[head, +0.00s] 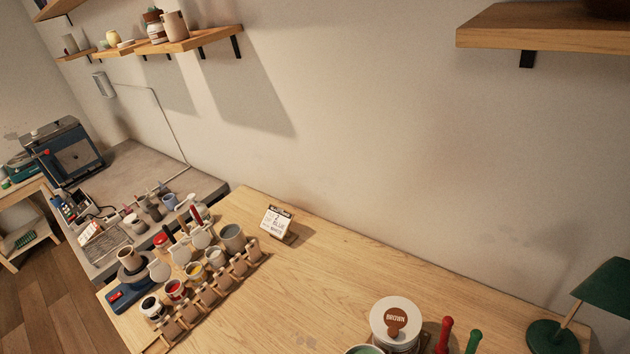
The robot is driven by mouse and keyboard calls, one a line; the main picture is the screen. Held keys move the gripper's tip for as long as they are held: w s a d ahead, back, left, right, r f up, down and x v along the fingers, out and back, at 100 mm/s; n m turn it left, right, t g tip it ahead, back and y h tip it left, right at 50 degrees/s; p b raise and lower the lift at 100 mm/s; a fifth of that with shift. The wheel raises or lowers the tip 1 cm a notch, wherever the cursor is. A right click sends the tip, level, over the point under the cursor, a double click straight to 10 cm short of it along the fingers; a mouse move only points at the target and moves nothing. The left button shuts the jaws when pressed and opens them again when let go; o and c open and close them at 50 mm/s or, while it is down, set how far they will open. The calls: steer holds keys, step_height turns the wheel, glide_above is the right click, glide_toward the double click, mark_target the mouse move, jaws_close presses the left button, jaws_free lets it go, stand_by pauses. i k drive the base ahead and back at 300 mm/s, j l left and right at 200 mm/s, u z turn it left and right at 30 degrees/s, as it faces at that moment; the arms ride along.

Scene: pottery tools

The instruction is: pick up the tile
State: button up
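My gripper is not in view. Several small tan upright pieces that look like test tiles (208,297) stand in a slanting row at the left part of the wooden table (340,265). They run from the front edge up toward the back, beside a row of glaze pots. I cannot tell which of them is the tile meant. Pale rounded pieces (201,238) stand behind the pots; they may also be tiles.
Behind the row is a small sign card (277,222). A white BROWN-labelled jar (396,320), red and green handled tools (444,336) and a green lamp (603,285) are at the right. The table's middle is clear. Shelves (190,40) hang above.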

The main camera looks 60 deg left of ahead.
mark_target(206, 294)
steer(key=u, duration=2.15)
